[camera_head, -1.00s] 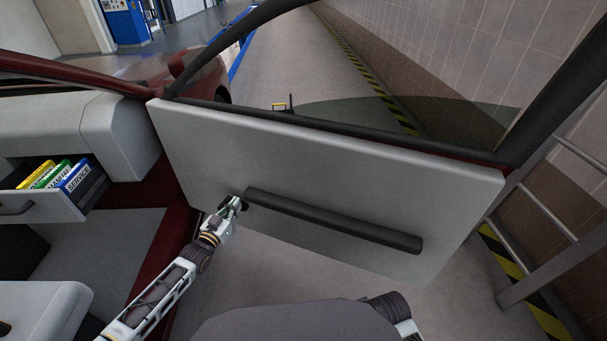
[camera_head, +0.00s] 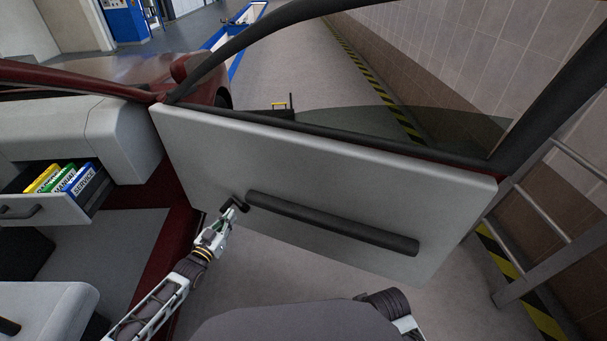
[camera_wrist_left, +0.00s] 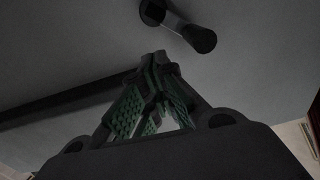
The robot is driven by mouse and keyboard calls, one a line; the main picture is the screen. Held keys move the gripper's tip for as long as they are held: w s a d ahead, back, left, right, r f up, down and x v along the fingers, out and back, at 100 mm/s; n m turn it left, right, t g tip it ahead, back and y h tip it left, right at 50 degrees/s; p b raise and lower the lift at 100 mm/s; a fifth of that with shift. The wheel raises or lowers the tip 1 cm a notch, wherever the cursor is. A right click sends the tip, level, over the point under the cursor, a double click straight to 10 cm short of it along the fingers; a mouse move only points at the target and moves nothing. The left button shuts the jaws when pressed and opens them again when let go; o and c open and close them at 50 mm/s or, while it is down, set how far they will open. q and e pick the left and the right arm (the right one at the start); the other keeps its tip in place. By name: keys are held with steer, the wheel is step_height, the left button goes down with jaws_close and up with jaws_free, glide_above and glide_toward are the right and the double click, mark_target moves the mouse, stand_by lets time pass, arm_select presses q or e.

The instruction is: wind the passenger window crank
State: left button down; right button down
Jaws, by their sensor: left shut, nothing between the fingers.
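The door panel (camera_head: 330,165) stands open in front of me, with a long black armrest bar (camera_head: 335,225) across it. The small dark window crank (camera_head: 241,206) sits just left of the bar's left end. In the left wrist view, its knob (camera_wrist_left: 200,39) and arm show at the top, against the grey panel. My left gripper (camera_head: 231,208) is at the crank in the head view. In the wrist view, the left gripper (camera_wrist_left: 154,58) is shut and empty, its tips below the knob, with a visible gap. My right gripper is not in view.
An open glovebox drawer (camera_head: 30,208) holding several coloured booklets (camera_head: 65,178) is at left. The dark window glass (camera_head: 400,128) shows low above the door's top edge. A metal ladder-like frame (camera_head: 545,245) stands at right, beside the tiled wall.

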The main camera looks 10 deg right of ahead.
arm_select(q)
steer(key=p+v, duration=0.2)
steer(key=v, duration=0.2)
steer(key=shift+s, duration=0.15)
stand_by(0.4)
